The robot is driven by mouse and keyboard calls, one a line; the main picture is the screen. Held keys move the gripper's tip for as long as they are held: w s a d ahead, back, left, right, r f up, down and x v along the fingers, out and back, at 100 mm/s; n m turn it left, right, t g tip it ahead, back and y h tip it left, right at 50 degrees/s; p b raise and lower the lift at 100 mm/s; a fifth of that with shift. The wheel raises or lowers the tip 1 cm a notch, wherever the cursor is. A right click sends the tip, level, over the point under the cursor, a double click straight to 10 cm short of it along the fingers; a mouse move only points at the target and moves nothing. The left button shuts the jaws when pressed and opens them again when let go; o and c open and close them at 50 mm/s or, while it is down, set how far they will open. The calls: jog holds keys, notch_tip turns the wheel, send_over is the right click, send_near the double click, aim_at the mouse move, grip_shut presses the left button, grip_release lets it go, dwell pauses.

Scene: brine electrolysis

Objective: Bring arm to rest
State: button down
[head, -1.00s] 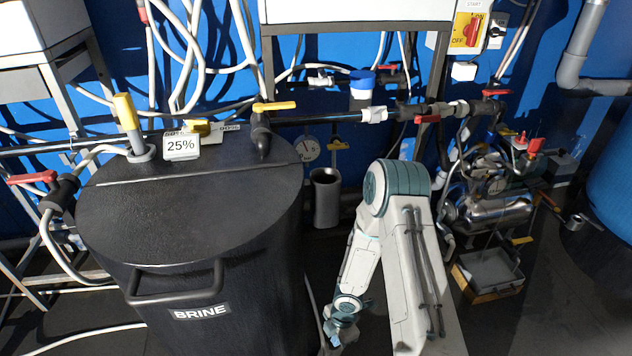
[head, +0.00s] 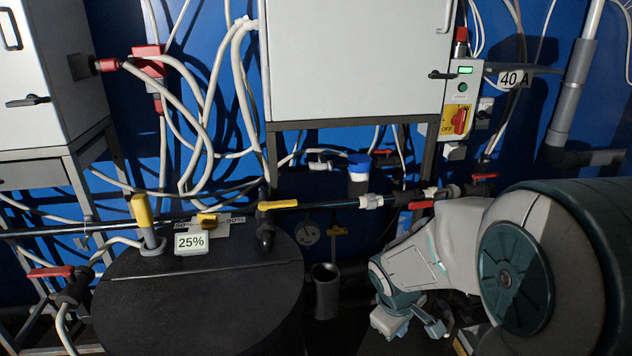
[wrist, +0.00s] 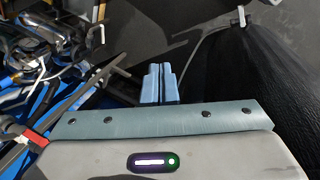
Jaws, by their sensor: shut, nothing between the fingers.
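My arm (head: 455,235) is folded at the right of the head view, with a large joint close to the camera. My gripper (head: 436,328) hangs low at the arm's end, right of the black brine tank and apart from it. In the wrist view the two blue fingers of my gripper (wrist: 159,84) are together, with nothing between them. Dark floor lies beyond the fingertips.
The black tank (head: 200,305) with its 25% sign (head: 191,243) stands at the lower left. A grey cup (head: 325,290) is between tank and arm. Pipes with yellow and red valve handles run across.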

jog(key=s+a+r+m+y+p, duration=0.2)
jog(key=s+r+m+p, duration=0.3)
jog(key=s+r+m, duration=0.3)
jog(key=shift+s+a+r+t+y, duration=0.25)
jog(key=shift+s+r, duration=2)
jog(key=shift+r, duration=1.75)
